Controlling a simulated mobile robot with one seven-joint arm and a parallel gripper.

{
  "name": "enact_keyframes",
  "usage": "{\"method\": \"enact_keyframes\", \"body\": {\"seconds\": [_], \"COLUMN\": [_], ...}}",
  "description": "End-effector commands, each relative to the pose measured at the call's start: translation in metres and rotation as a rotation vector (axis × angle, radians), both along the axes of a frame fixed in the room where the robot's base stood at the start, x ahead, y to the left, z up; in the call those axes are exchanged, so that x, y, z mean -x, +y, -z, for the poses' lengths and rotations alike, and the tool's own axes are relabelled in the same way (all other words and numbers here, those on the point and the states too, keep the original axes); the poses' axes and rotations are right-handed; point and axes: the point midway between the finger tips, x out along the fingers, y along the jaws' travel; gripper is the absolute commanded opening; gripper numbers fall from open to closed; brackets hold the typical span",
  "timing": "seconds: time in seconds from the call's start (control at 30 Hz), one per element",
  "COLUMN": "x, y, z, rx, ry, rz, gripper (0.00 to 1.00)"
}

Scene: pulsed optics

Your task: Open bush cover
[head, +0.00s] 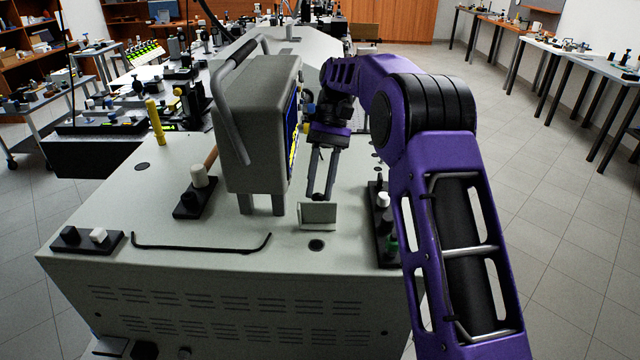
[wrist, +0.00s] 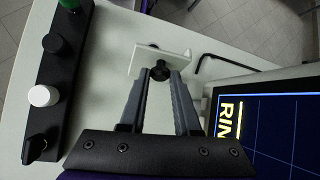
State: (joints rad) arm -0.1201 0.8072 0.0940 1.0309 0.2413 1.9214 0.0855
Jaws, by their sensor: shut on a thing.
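The bush cover looks to be the small pale plate (head: 318,215) with a black knob on top of the cabinet; the same plate (wrist: 180,58) shows at the top middle of the wrist view. In the head view its face appears raised off the cabinet top, just behind a dark round hole (head: 316,245). My gripper (head: 319,195) reaches down from behind the plate. In the wrist view my gripper (wrist: 160,78) is shut on the black knob (wrist: 161,71), with the fingertips at its sides. The plate's hinge is not clear.
A grey instrument with a screen (head: 262,120) stands close left of my gripper. A black strip with knobs (head: 384,225) lies to the right. Another black strip (head: 195,195), a bent black rod (head: 200,248) and a two-knob block (head: 86,240) lie at left and front.

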Motion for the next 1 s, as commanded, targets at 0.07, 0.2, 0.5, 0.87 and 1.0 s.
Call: {"method": "enact_keyframes", "body": {"seconds": [0.07, 0.2, 0.5, 0.87, 1.0], "x": [-0.0024, -0.0035, -0.0040, -0.0037, -0.0037], "y": [-0.0002, -0.0004, -0.0003, -0.0002, -0.0002], "z": [0.0026, 0.0035, 0.0040, 0.0039, 0.0035], "rx": [-0.001, 0.000, -0.001, -0.001, -0.001], "ry": [0.025, 0.056, 0.071, 0.070, 0.070], "rz": [0.001, 0.001, 0.001, 0.001, 0.001], "gripper": [0.00, 0.00, 0.00, 0.60, 0.61]}}
